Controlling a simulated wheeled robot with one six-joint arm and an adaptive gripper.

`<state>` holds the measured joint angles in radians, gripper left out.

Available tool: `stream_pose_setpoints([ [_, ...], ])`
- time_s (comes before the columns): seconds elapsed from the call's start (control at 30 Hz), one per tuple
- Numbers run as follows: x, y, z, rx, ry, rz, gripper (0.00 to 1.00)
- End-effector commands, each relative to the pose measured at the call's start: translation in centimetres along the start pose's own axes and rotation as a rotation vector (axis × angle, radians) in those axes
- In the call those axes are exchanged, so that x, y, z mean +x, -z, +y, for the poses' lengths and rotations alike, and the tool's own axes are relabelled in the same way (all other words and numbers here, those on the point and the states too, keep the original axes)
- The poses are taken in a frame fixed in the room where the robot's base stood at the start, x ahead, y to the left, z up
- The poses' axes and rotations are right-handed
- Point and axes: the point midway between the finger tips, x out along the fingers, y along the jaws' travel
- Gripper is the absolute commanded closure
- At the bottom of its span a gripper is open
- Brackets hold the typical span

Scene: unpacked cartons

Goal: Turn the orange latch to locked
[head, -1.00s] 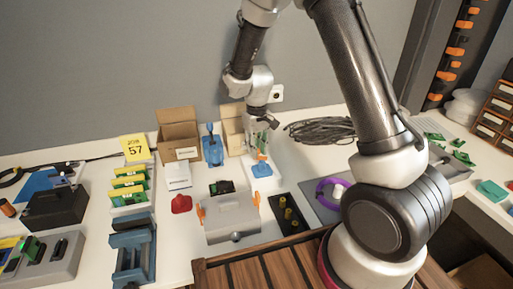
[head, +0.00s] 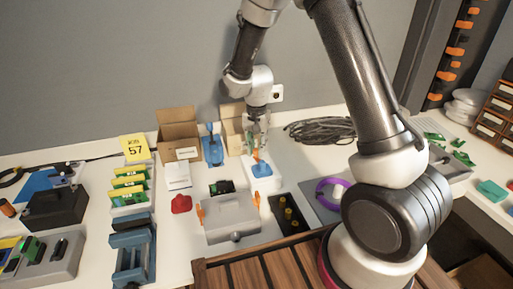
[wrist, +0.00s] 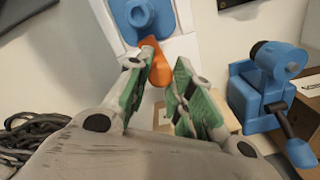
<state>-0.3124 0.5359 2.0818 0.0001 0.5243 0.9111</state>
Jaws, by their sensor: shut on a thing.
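The orange latch (wrist: 160,68) is a short lever beside a round blue knob-like part (wrist: 140,14) on a white block (wrist: 183,45). In the head view the latch (head: 257,156) stands up by the blue part (head: 262,169), behind the grey case. My gripper (wrist: 158,72) has green-padded fingers on either side of the latch's rounded end and is shut on it. In the head view my gripper (head: 255,146) comes down from above onto the latch, and its fingers partly hide it. The exact angle of the latch is hard to tell.
A blue vise-like device (head: 212,150) and open cartons (head: 178,132) stand to the left and behind. A grey case (head: 232,220) with orange clips is in front. A coil of black cable (head: 318,130) lies to the right.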

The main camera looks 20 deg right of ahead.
Motion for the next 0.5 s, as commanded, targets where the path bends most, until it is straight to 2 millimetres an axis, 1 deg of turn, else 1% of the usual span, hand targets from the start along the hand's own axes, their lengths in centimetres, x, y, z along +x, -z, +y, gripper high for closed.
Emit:
stream_pose_setpoints([
  [0.2, -0.06, 0.06, -0.05, 0.118, 0.002, 0.001, 1.00],
  [0.5, -0.07, 0.06, -0.06, 0.194, 0.002, 0.001, 1.00],
])
